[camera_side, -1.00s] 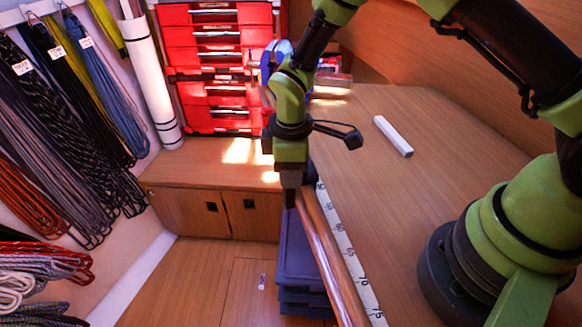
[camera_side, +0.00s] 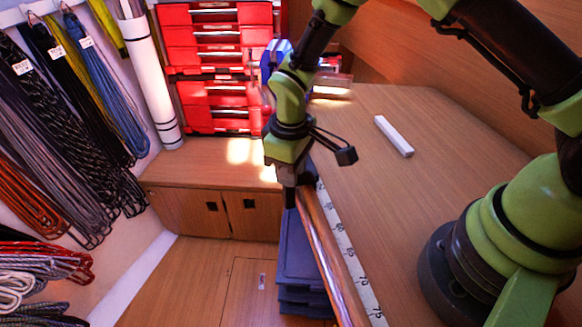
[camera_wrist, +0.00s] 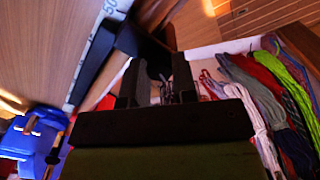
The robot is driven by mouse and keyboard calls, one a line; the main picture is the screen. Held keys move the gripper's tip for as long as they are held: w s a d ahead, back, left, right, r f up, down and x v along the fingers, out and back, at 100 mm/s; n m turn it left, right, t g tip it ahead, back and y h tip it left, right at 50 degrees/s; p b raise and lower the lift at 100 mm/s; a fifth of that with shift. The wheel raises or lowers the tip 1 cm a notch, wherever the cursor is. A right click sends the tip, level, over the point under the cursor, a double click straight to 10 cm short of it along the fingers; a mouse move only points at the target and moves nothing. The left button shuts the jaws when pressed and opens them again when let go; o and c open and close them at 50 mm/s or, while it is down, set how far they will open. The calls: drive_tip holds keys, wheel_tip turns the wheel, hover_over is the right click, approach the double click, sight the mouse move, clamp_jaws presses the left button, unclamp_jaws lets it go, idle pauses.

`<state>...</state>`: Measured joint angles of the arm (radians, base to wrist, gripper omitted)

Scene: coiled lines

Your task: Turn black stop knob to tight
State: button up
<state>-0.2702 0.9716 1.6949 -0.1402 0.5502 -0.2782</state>
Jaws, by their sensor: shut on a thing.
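My gripper (camera_side: 290,194) is at the far end of the bench's front edge, pointing down, its wrist tilted. It is shut on the black stop knob, which it mostly hides in the side view. A dark block of the stop (camera_side: 311,180) shows just right of the fingers, by the top of the white ruler strip (camera_side: 345,250). In the wrist view my gripper's dark fingers (camera_wrist: 157,88) reach up the picture, and the black stop (camera_wrist: 132,42) shows at their tips beside a dark rail (camera_wrist: 93,62). The knob's own outline and its angle are hard to make out.
A white bar (camera_side: 394,136) lies on the open wooden bench top (camera_side: 440,170). Red drawers (camera_side: 215,60) stand behind; dark blue stacked bins (camera_side: 300,265) sit below the bench edge. Coiled ropes (camera_side: 70,130) hang at the left. A blue object (camera_wrist: 35,135) shows at the wrist view's lower left.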

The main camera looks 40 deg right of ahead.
drive_tip(key=m, duration=1.2)
drive_tip(key=shift+m, duration=0.4)
idle(0.3)
drive_tip(key=o, duration=0.9)
drive_tip(key=shift+o, duration=0.2)
drive_tip(key=shift+r, duration=0.15)
wheel_tip(320, 180, up, 10)
